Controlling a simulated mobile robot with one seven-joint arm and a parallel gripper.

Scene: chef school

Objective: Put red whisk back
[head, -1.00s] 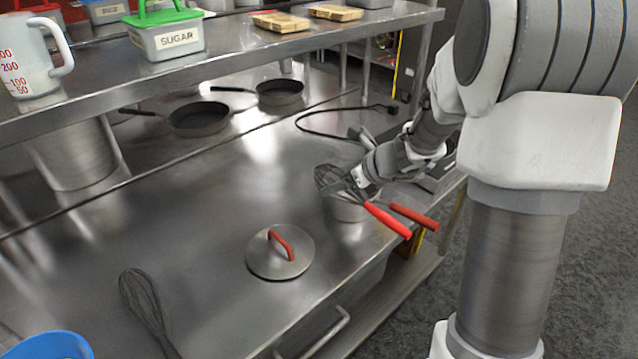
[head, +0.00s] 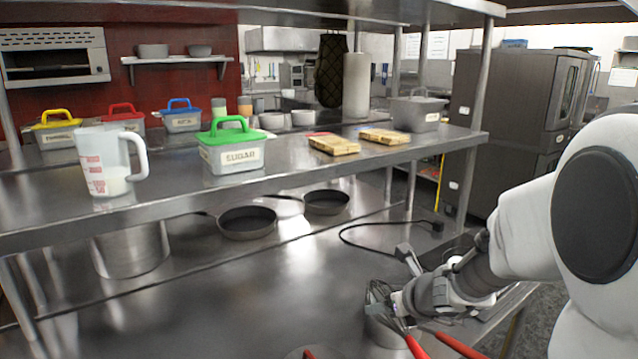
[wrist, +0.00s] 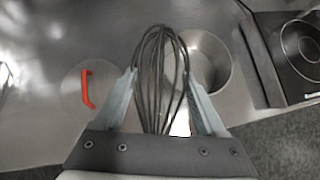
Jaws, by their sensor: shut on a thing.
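The whisk, with dark wire loops (head: 377,292) and a red handle (head: 415,347), is at the lower right of the head view. My gripper (wrist: 160,78) is shut on the whisk; its wires (wrist: 160,50) stand out between the two fingers in the wrist view. The whisk's handle is hidden in the wrist view. The whisk is above or beside a steel pot (head: 382,331), which also shows right of the wires in the wrist view (wrist: 218,62). Whether they touch cannot be told. A second red handle (head: 460,345), seemingly the pot's, lies alongside.
A lid with a red handle (wrist: 86,90) lies left of the whisk. A cooktop (wrist: 303,45) is at the right. The shelf above holds a measuring jug (head: 110,165), a green-lidded sugar box (head: 231,158) and wrapped packs (head: 334,145). Two pans (head: 247,222) (head: 327,203) sit below it.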

